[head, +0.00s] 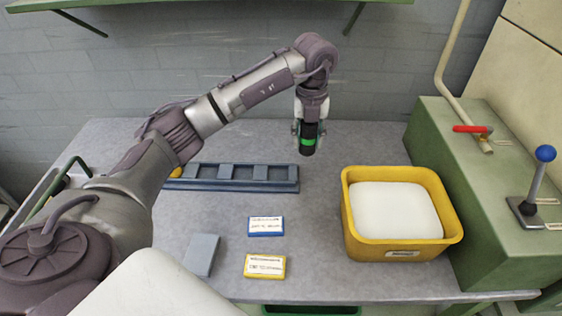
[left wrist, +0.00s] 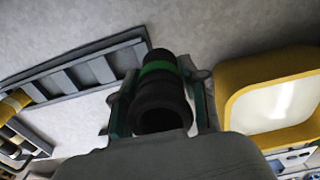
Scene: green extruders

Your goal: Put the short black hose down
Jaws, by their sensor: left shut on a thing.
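The short black hose (head: 308,143) has a green band and hangs upright in my left gripper (head: 308,130). The gripper is shut around it, above the back of the grey table. In the left wrist view the hose (left wrist: 160,100) sits between the two fingers, its dark open end facing the camera. In the head view its lower end looks apart from the table, but the exact height is hard to tell. My right gripper is in neither view.
A blue-grey slotted rack (head: 240,185) lies left of the hose. A yellow bin (head: 360,245) with white contents stands to the right, by a green machine (head: 440,150) with a blue-knobbed lever (head: 535,180). Blue (head: 266,226) and yellow (head: 265,266) labelled cards lie in front. Table below the hose looks clear.

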